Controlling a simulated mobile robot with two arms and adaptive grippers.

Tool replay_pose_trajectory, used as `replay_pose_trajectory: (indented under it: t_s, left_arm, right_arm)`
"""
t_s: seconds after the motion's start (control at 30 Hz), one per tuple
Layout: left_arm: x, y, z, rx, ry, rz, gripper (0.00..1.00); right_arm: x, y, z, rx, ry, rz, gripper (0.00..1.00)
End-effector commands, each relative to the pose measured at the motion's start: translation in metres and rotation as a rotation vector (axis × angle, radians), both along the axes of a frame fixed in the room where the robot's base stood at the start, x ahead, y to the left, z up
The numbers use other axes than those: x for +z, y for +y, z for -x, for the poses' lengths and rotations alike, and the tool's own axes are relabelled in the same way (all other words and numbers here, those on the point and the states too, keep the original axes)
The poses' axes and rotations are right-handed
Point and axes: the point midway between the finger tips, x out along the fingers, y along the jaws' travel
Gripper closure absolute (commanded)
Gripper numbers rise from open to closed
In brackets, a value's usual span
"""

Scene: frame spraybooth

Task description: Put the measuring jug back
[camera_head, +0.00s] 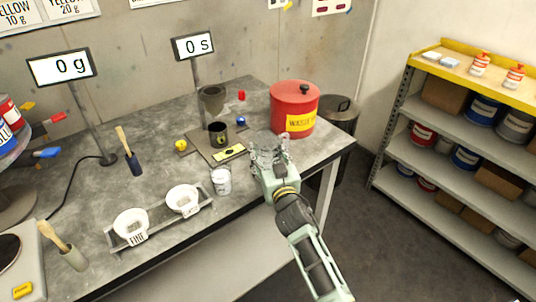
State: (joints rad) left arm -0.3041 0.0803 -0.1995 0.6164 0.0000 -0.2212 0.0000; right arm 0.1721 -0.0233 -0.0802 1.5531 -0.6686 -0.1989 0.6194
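A small whitish cup with dark markings (221,181), which looks like the measuring jug, stands upright on the grey workbench (95,205) near its front edge. My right gripper (269,146) is over the bench's right part, to the right of the cup and apart from it. Its fingers look spread, with nothing seen between them. My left gripper is not in view.
A tray (158,221) with two white strainers lies left of the cup. Behind are a plate with a dark cup (218,133), a viscosity-type cup on a stand (212,100), and a red waste bin (295,108). Shelves (460,130) stand right, across open floor.

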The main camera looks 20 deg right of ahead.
Motion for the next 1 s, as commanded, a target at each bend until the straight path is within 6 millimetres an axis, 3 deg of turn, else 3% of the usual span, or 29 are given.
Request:
replay_pose_trajectory:
  t_s: [0.1,0.5,0.67,1.0]
  left_arm:
    - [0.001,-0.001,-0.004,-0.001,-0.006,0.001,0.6]
    - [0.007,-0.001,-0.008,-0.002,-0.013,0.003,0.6]
    - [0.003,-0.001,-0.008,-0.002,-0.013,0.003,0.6]
    - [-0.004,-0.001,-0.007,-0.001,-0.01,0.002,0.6]
  right_arm:
    - [0.0,0.0,0.0,0.0,0.0,0.0,0.28]
    - [0.007,0.0,0.0,0.001,-0.001,0.0,0.28]
    - [0.002,0.001,0.025,0.0,0.001,-0.001,0.28]
    - [0.002,0.004,0.096,0.0,0.001,-0.002,0.28]
